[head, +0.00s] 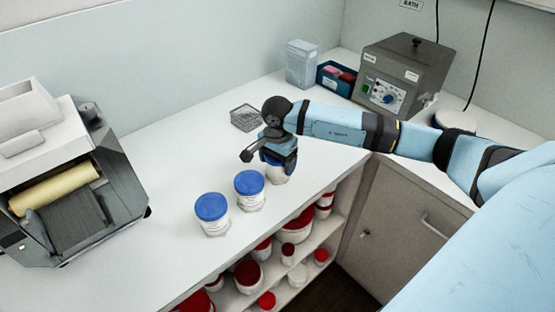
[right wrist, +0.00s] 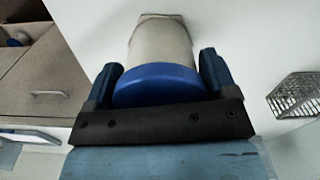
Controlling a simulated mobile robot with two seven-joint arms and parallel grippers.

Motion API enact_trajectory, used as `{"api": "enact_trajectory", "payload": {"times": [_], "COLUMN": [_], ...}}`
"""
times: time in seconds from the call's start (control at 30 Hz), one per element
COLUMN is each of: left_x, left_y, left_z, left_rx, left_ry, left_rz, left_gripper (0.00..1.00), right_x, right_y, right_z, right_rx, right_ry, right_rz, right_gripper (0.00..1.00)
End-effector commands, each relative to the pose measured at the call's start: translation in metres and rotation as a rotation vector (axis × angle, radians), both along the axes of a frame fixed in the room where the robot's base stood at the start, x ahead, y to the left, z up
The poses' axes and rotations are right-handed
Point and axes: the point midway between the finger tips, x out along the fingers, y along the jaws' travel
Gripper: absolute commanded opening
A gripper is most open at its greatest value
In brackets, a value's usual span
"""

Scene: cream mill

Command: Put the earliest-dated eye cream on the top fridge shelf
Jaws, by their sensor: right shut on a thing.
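Two white jars with blue lids, a left jar (head: 212,214) and a middle jar (head: 250,190), stand on the white counter. Labels show on their sides, but the dates are too small to read. A third blue-lidded jar (head: 278,176) is at my right gripper (head: 279,162), mostly hidden by it. In the right wrist view this jar (right wrist: 158,50) sits between the fingers of the gripper (right wrist: 158,85), which is shut on it near the lid. I cannot tell whether the jar touches the counter. My left gripper and the fridge are not in view.
A roller mill (head: 70,175) stands at the left. A wire basket (head: 245,117) is behind the right gripper. A grey oven-like box (head: 405,75) and a blue bin (head: 336,78) are at the back. Red-lidded jars (head: 249,273) fill the shelves below the counter's front edge.

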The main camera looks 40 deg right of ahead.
Motion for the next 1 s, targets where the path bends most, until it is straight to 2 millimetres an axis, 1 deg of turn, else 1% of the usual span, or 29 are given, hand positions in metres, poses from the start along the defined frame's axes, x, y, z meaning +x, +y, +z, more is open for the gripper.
{"api": "enact_trajectory", "payload": {"times": [0.2,0.33,0.37,0.4,0.43,0.67,0.77,0.8,0.87,1.0], "left_x": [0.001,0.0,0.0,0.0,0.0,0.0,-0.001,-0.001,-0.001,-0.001], "left_y": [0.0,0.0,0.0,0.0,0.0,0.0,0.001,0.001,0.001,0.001], "left_z": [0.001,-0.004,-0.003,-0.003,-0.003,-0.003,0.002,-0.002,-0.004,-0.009], "left_rx": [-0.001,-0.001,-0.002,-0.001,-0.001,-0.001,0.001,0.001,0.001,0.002], "left_ry": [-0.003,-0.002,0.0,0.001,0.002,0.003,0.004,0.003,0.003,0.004], "left_rz": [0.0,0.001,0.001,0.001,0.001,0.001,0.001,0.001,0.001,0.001], "left_gripper": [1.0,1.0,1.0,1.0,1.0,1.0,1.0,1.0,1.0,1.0], "right_x": [0.001,0.001,0.0,0.0,0.0,0.0,0.001,0.001,0.002,0.002], "right_y": [0.0,0.0,0.0,0.0,0.0,0.0,0.0,-0.001,-0.001,-0.001], "right_z": [0.0,-0.005,-0.004,-0.003,-0.003,-0.002,0.004,0.006,0.015,0.044], "right_rx": [0.0,0.0,-0.001,-0.001,-0.001,-0.001,0.001,0.0,-0.001,-0.001], "right_ry": [-0.002,-0.002,-0.001,-0.001,-0.001,-0.001,-0.002,-0.004,-0.007,-0.008], "right_rz": [0.0,0.0,0.0,0.0,0.0,0.0,-0.001,0.0,-0.001,0.0], "right_gripper": [0.51,0.51,0.83,0.93,0.99,1.0,1.0,1.0,1.0,1.0]}}
